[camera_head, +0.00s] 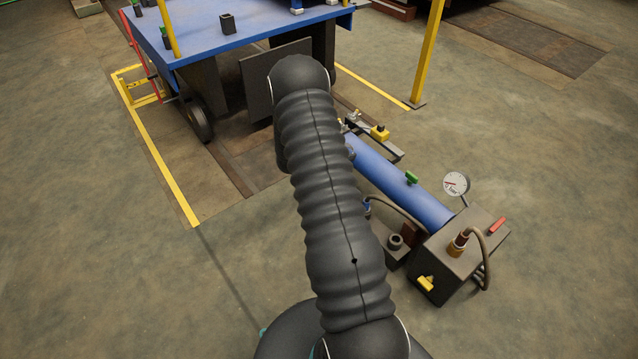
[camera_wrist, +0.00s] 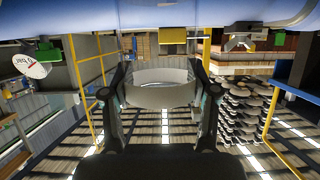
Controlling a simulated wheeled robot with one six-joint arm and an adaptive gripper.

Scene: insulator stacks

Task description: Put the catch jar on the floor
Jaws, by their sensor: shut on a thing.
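In the wrist view, a pale, round, open-looking vessel, seemingly the catch jar (camera_wrist: 160,98), sits between the two dark fingers of my gripper (camera_wrist: 160,88). The fingers are shut on its sides. I cannot tell from this view how high it is above the floor. In the head view my dark ribbed arm hides my gripper and the jar. The floor (camera_head: 80,220) is brown-grey and stained, with wide bare areas on the left.
A blue cylinder (camera_head: 405,185) runs to a grey block (camera_head: 450,255) with a gauge (camera_head: 457,184) and hoses, right of my arm. A blue-topped wheeled bench (camera_head: 200,30) stands behind, by a yellow post (camera_head: 428,55). The right floor is clear.

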